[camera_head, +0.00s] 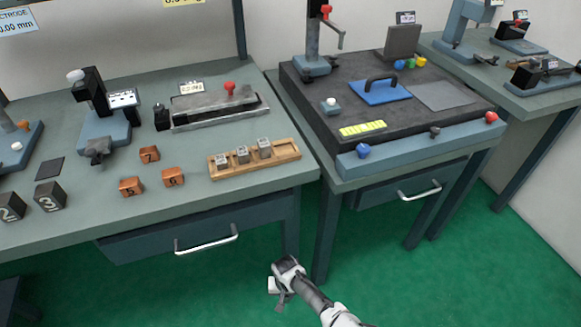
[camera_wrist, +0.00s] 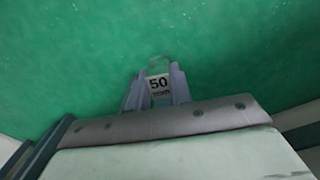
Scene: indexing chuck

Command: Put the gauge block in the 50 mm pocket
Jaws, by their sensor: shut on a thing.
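A gauge block (camera_wrist: 159,86) marked 50 sits between the fingers of my gripper (camera_wrist: 156,92) in the wrist view. The gripper is shut on it, over the green floor. In the head view my gripper (camera_head: 280,285) hangs low in front of the bench, below and apart from the tray; the block cannot be made out clearly there. The wooden tray (camera_head: 255,170) lies near the front right corner of the left bench. Several small steel blocks (camera_head: 243,155) stand in it, and its right end looks empty. Pocket markings are too small to read.
Numbered copper blocks (camera_head: 131,187) and dark numbered blocks (camera_head: 48,197) stand left of the tray. A drawer handle (camera_head: 206,240) sticks out below the bench front. A dark surface plate (camera_head: 430,115) with a blue handled plate (camera_head: 381,91) stands on the right bench.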

